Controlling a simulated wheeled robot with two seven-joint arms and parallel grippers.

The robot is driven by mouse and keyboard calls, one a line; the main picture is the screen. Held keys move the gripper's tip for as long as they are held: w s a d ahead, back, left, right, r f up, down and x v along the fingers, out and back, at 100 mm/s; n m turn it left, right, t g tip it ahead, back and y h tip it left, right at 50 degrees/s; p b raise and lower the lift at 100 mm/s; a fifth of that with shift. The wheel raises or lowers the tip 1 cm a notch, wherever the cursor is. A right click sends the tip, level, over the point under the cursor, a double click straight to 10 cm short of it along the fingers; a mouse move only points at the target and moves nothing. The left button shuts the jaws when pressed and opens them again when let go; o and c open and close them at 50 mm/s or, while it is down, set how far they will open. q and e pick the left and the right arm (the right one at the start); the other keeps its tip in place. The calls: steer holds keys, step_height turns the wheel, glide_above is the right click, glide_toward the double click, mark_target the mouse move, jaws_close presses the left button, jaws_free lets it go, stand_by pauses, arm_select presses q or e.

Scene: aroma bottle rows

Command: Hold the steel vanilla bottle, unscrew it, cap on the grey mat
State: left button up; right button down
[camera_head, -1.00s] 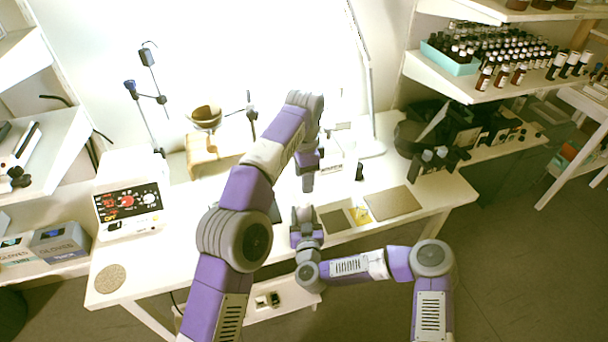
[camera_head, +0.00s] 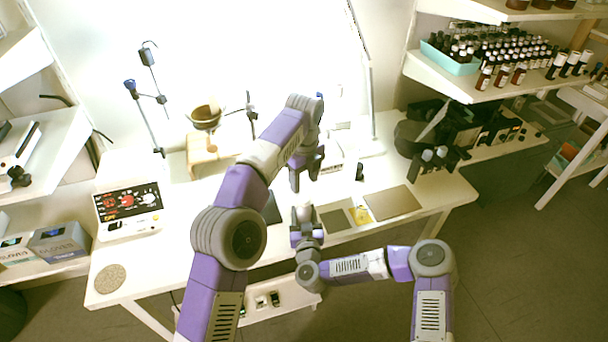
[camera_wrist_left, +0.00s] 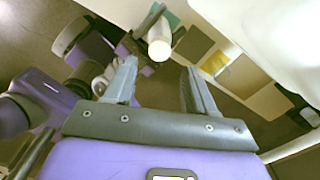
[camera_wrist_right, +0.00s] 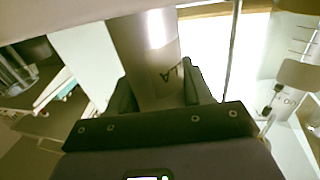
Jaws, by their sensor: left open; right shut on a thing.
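The steel bottle (camera_wrist_right: 150,65) is a shiny grey cylinder with dark lettering. My right gripper (camera_wrist_right: 155,95) is shut around its body. In the head view the bottle (camera_head: 305,213) stands small above my right gripper (camera_head: 307,232), over the table's front. In the left wrist view its pale round top (camera_wrist_left: 159,47) shows beyond my left fingertips. My left gripper (camera_head: 306,176) is open and empty, above and apart from the bottle. A flat grey mat (camera_head: 335,221) lies on the table to the right of the bottle.
A yellow item (camera_head: 360,214) lies beside the grey mat, and a tan flat board (camera_head: 393,203) is right of it. A white control box (camera_head: 128,208) and a wooden stand with a bowl (camera_head: 205,117) are on the left. The table's front right is mostly clear.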

mark_target(304, 198)
arm_select(q)
steer(key=shift+f, duration=3.4)
